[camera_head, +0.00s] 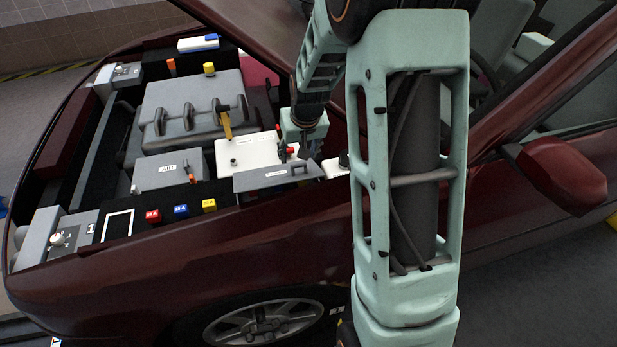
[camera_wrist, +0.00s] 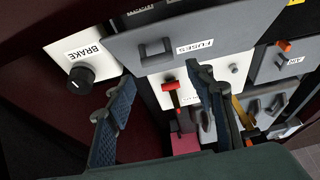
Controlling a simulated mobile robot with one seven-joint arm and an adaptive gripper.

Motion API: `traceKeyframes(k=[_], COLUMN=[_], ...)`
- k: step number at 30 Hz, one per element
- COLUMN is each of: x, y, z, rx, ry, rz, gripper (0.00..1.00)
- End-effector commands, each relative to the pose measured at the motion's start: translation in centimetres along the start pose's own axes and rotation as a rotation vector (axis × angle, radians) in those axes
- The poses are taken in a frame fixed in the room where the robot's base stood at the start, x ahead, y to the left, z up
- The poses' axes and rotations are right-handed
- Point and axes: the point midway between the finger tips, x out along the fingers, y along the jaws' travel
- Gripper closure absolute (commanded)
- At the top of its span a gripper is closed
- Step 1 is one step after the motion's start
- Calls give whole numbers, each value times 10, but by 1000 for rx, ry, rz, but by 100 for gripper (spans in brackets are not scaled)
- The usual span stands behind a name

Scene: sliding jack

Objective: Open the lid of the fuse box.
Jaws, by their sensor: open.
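The fuse box lid (camera_head: 275,178) is a grey panel at the near side of the engine bay, under my arm. In the wrist view the lid (camera_wrist: 205,42) carries a "FUSES" label and a small dark handle (camera_wrist: 156,52). The lid looks shut. My gripper (camera_wrist: 160,76) is open and empty; its two blue-grey fingers are apart, pointing toward the lid, with the handle seen between and beyond their tips. In the head view my gripper (camera_head: 307,148) is just above the handle end of the lid. Whether a finger touches it I cannot tell.
A white panel with a black "BRAKE" cap (camera_wrist: 80,79) is beside the lid. A red-topped lever (camera_wrist: 169,87) and a yellow-handled dipstick (camera_head: 225,122) stand close by. The grey engine cover (camera_head: 195,105) lies behind. The raised hood (camera_head: 262,25) rises behind my gripper.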

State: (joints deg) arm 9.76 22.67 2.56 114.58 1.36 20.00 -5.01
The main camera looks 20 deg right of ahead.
Motion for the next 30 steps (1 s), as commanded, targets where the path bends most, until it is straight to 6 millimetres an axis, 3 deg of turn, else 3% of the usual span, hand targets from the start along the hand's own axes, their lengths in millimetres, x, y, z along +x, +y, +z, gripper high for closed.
traceKeyframes(k=[15, 21, 30], x=[-41, -48, -49], y=[0, 0, 0], z=[91, 108, 111], rx=[2, 0, 1], ry=[0, -1, -1], rz=[1, 0, 0], gripper=[51, 51, 51])
